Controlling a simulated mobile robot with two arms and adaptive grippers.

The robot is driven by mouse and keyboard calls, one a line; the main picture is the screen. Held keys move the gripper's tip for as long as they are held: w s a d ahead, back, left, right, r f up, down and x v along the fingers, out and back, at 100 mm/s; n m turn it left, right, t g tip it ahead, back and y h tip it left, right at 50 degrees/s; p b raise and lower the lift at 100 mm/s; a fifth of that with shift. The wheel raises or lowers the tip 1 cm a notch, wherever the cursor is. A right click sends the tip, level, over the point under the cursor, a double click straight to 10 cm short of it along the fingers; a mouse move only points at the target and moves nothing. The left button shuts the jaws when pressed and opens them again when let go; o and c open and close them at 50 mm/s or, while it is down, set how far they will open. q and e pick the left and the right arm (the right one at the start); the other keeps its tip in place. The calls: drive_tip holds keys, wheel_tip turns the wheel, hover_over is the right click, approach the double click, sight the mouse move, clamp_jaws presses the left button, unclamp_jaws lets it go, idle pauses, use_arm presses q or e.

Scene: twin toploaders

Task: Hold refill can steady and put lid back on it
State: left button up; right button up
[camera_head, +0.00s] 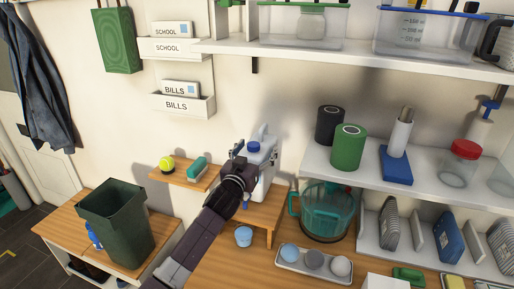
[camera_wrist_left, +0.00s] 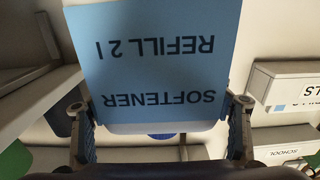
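The white refill can (camera_head: 265,178) is at the raised wooden stand on the counter, partly hidden behind my left gripper (camera_head: 240,166). In the left wrist view, its blue label (camera_wrist_left: 160,60) reads "SOFTENER REFILL 2 l" upside down. The fingers of my left gripper (camera_wrist_left: 162,108) lie along both sides of the can and look closed on it. A round blue cap-like piece (camera_head: 254,146) shows at the can's upper part; I cannot tell whether it is the lid. A small blue cup-shaped piece (camera_head: 243,236) sits on the counter in front of the stand. My right gripper is not in view.
The wooden stand (camera_head: 266,213) rises above the counter. A teal see-through jug (camera_head: 326,212) is right of it, and a tray (camera_head: 288,261) with several round pieces is in front. A small shelf (camera_head: 186,176) is left; a green bin (camera_head: 118,225) stands further left.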

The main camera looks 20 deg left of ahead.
use_arm(q)
drive_tip(key=shift+o, duration=0.7)
drive_tip(key=shift+s, duration=0.1)
drive_tip(key=shift+s+f, duration=0.1)
drive_tip(key=shift+s, duration=0.2)
drive_tip(key=s+b, duration=0.2)
drive_tip(key=s, duration=0.8)
drive_tip(key=shift+a+f+b, duration=0.1)
drive_tip(key=shift+a+b, duration=0.05)
drive_tip(key=shift+b, duration=0.2)
drive_tip(key=shift+s, duration=0.65)
